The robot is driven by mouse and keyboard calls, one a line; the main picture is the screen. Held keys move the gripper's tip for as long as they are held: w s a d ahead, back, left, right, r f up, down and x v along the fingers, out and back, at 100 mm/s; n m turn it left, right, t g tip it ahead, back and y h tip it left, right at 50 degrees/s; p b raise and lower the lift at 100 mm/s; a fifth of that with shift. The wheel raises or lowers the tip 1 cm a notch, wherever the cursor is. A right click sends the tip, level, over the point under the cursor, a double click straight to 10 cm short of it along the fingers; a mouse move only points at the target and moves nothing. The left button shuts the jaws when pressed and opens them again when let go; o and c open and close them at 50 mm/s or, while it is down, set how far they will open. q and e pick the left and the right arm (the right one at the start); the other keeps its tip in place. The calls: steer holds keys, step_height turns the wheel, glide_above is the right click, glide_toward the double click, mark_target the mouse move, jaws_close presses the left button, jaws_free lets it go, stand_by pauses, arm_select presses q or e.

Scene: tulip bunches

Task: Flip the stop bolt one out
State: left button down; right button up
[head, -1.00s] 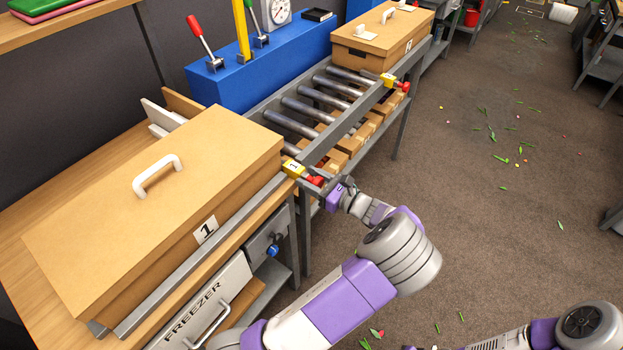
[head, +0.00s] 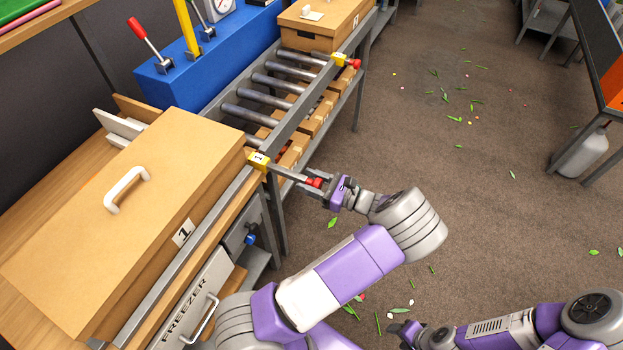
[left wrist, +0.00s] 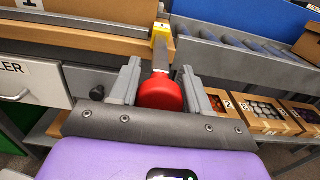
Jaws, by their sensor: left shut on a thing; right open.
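Stop bolt one has a yellow block (head: 258,161) marked 1 on the grey rail, a grey shaft (head: 286,172) and a red knob (head: 314,182). The shaft sticks out from the block toward the aisle. My left gripper (head: 318,187) is shut on the bolt at its red knob. In the left wrist view, the red knob (left wrist: 160,93) sits between the fingers of my left gripper (left wrist: 160,85), with the shaft running back to the yellow block (left wrist: 161,32). My right gripper (head: 398,328) is open and empty low over the floor.
A wooden box (head: 120,220) marked 1 stands on the bench behind the rail. The roller conveyor (head: 272,85) runs beyond it to a second stop bolt (head: 340,59) and box 2 (head: 322,25). The freezer drawer (head: 190,305) is below. The aisle floor is open, with scattered leaves.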

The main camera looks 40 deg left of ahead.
arm_select(q)
steer(key=c, duration=0.6)
jaws_free()
steer(key=shift+d, duration=0.2)
steer(key=d, duration=0.2)
steer(key=w+d, duration=0.1)
steer(key=d, duration=0.2)
steer(key=d+p, duration=0.1)
steer(key=d, duration=0.1)
steer(key=shift+w+d, duration=0.15)
steer(key=shift+d, duration=0.15)
steer(key=s+a+f+n+g+h, duration=0.1)
steer(key=s+f+h, duration=0.2)
steer(key=f, duration=0.2)
steer(key=s+a+f+g+h, duration=0.1)
steer(key=s+a+f+h, duration=0.15)
steer(key=f, duration=0.35)
steer(key=s+d+f+n+g+h, duration=0.1)
steer(key=s+d+f+n+h, duration=0.15)
steer(key=s+f+h, duration=0.2)
steer(key=s+d+f+n+h, duration=0.2)
steer(key=s+d+f+h, duration=0.15)
steer(key=s+f, duration=0.25)
steer(key=d+n+t+h, duration=0.6)
steer(key=d+n+h, duration=0.2)
steer(key=d+n, duration=0.3)
steer(key=shift+s+d+f+n, duration=0.25)
steer(key=shift+s+n, duration=0.1)
steer(key=shift+n, duration=0.9)
